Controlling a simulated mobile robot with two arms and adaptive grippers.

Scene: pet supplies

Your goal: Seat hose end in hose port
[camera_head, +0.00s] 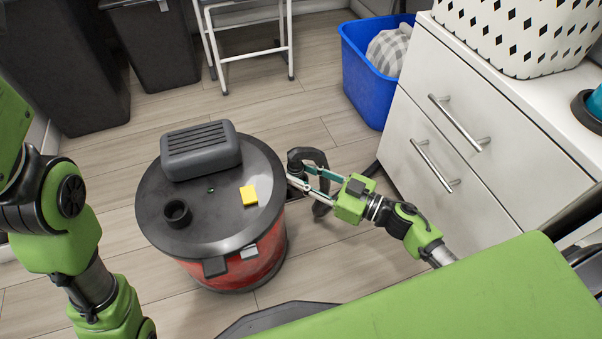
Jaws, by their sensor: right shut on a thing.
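A red canister vacuum (235,266) with a dark grey lid stands upright on the floor. A round black open collar, which looks like the hose port (177,213), rises from the left front of the lid. My right gripper (298,178) is just right of the vacuum, shut on a black curved hose piece (310,156). The hose end is apart from the port, across the lid from it. The gripper partly hides the hose, and I cannot tell exactly where its end points. My left arm shows at the left edge, but its gripper is out of view.
A white drawer cabinet (470,125) stands right, with a patterned white basket (520,35) on top. A blue bin (365,85) and dark bins (160,50) stand behind. Floor behind the vacuum is clear.

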